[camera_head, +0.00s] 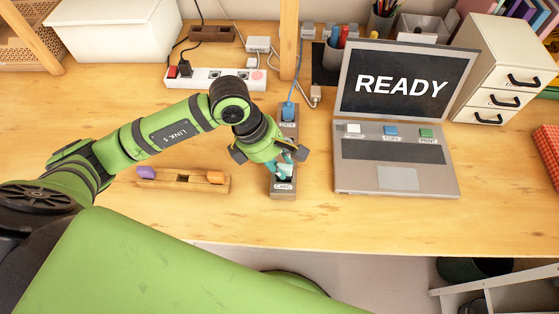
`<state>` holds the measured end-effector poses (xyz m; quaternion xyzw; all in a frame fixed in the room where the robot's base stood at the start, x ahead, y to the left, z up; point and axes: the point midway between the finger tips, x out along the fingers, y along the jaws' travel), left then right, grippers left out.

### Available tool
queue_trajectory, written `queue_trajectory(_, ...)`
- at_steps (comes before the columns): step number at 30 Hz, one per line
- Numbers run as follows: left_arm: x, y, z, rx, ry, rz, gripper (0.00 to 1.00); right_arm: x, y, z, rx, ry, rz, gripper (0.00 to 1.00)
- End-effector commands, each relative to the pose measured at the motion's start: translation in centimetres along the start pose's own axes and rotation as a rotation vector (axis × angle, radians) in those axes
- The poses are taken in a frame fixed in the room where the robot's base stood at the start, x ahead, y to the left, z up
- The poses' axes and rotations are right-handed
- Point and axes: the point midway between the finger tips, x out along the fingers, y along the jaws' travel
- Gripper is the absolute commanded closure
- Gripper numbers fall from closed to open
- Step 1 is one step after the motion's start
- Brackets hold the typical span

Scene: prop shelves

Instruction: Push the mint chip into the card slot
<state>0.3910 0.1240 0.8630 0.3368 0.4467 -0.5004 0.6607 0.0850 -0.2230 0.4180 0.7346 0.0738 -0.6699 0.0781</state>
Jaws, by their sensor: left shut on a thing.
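My left gripper (281,168) is over the front part of a narrow grey-brown block on the desk, pointing down. It is shut on the mint chip (283,174), of which only a small teal part shows between the fingers. The card slot (284,187), with a white label below it, is at the block's front end, right under the fingers. The gripper covers much of it, so I cannot tell whether the chip's lower edge is in the slot. My right gripper is not in view.
A blue plug with a cable (288,110) sits at the block's back end. A wooden holder (185,181) with purple and orange pieces lies to the left. An open laptop (400,120) reading "READY" stands close on the right. A power strip (215,78) is behind.

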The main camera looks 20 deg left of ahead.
Motion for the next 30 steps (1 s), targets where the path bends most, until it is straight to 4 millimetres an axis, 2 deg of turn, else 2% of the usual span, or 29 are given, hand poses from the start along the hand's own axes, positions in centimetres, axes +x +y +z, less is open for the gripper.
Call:
queue_trajectory(26,0.52,-0.07,-0.26,-0.001,0.003,-0.003,0.91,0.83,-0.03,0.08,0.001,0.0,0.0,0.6)
queue_trajectory(27,0.53,-0.08,-0.27,-0.001,0.003,-0.003,0.7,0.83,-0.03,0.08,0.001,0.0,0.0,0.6)
queue_trajectory(29,0.55,-0.09,-0.28,-0.001,0.003,-0.004,0.46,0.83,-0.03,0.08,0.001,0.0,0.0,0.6)
queue_trajectory(30,0.55,-0.08,-0.29,-0.001,0.003,-0.003,0.46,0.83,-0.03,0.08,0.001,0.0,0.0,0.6)
